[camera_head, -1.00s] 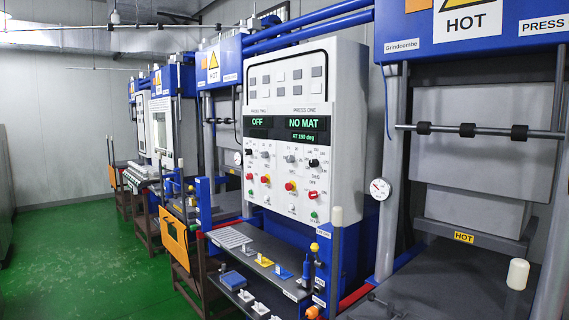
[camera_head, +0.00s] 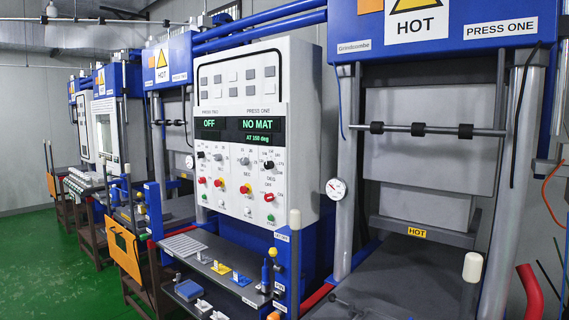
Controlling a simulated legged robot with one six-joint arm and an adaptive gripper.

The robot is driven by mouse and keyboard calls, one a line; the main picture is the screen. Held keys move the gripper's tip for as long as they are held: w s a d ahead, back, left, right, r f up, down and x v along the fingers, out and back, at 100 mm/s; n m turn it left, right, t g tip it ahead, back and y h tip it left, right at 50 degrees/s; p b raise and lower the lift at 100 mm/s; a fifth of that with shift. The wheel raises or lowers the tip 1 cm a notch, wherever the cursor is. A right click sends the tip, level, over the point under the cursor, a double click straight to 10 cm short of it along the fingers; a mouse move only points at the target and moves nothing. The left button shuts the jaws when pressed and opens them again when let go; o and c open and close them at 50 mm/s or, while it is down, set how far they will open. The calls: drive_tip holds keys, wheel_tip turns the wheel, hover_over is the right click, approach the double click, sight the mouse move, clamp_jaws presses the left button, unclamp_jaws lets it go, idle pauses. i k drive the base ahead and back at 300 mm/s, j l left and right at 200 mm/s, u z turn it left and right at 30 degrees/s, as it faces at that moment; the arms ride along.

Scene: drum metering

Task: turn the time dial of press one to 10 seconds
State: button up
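The control panel (camera_head: 245,140) stands left of centre, with a PRESS TWO half on the left and a PRESS ONE half on the right. The press one display (camera_head: 262,130) reads NO MAT, with a small line that seems to say AT 150 deg. Below it a grey dial (camera_head: 244,161) sits above a SEC label; this looks like the press one time dial. Its pointer setting is too small to read. A black dial (camera_head: 268,165) sits to its right, above a DEG label. My gripper is not in view.
A shelf (camera_head: 225,268) with small coloured pieces juts out below the panel. Press one (camera_head: 420,150) is on the right, marked HOT, with a gauge (camera_head: 336,188). Green floor is clear at lower left.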

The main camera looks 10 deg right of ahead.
sight(244, 161)
drive_tip(key=i+j+z, duration=0.2)
drive_tip(key=z, duration=0.3)
drive_tip(key=i+j+z, duration=0.2)
drive_tip(key=j+z, duration=0.15)
drive_tip(key=z, duration=0.15)
drive_tip(key=i+j+z, duration=0.1)
drive_tip(key=j+z, duration=0.35)
drive_tip(key=i+j+z, duration=0.1)
drive_tip(key=j+z, duration=0.2)
drive_tip(key=j, duration=0.75)
drive_tip(key=j+z, duration=0.35)
drive_tip(key=j, duration=0.65)
drive_tip(key=k, duration=0.05)
